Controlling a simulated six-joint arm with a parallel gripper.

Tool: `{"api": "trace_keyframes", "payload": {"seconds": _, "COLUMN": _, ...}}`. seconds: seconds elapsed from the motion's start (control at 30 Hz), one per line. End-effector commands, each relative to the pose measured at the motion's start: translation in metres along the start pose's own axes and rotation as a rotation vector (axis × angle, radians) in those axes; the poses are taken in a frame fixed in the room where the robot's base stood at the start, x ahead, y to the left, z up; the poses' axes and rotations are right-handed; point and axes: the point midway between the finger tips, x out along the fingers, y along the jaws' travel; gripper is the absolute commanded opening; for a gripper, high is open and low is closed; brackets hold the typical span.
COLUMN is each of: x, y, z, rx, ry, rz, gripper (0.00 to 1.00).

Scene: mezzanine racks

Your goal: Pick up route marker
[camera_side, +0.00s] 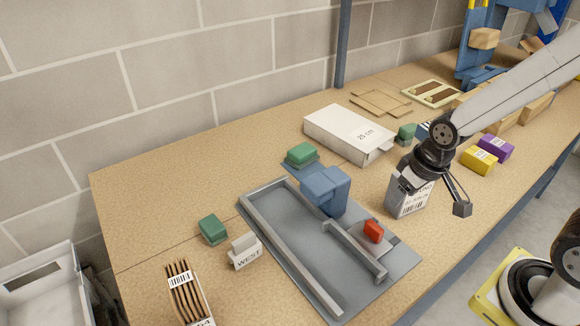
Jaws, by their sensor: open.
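A small whitish-grey block with a label reading WEST (245,251) stands upright on the bench, just left of the grey tray; it looks like the route marker. My gripper (432,195) is at the right, well away from it, above or in front of a grey box with a barcode label (412,204). The label's first letters are hidden by my gripper. The jaws are open with one dark fingertip out to the right. I cannot tell whether the gripper touches the box.
The grey tray (275,240) has raised rails, a blue block (325,190) and a red block (374,231). Green blocks (213,229) stand around it. A white 25 cm box (345,132) lies behind. Brown strips (183,292) lie front left.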

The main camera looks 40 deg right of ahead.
Motion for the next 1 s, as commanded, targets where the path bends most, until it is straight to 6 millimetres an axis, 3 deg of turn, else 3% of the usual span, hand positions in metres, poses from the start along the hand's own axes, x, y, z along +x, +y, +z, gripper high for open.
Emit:
{"api": "trace_keyframes", "payload": {"seconds": 0.27, "x": -0.010, "y": 0.000, "z": -0.004, "rx": 0.000, "ry": 0.004, "rz": 0.000, "gripper": 0.62}}
{"api": "trace_keyframes", "payload": {"seconds": 0.73, "x": -0.049, "y": 0.000, "z": -0.012, "rx": 0.000, "ry": 0.004, "rz": 0.000, "gripper": 0.62}}
{"api": "trace_keyframes", "payload": {"seconds": 1.0, "x": -0.048, "y": -0.014, "z": -0.030, "rx": -0.118, "ry": -0.011, "rz": -0.028, "gripper": 0.62}}
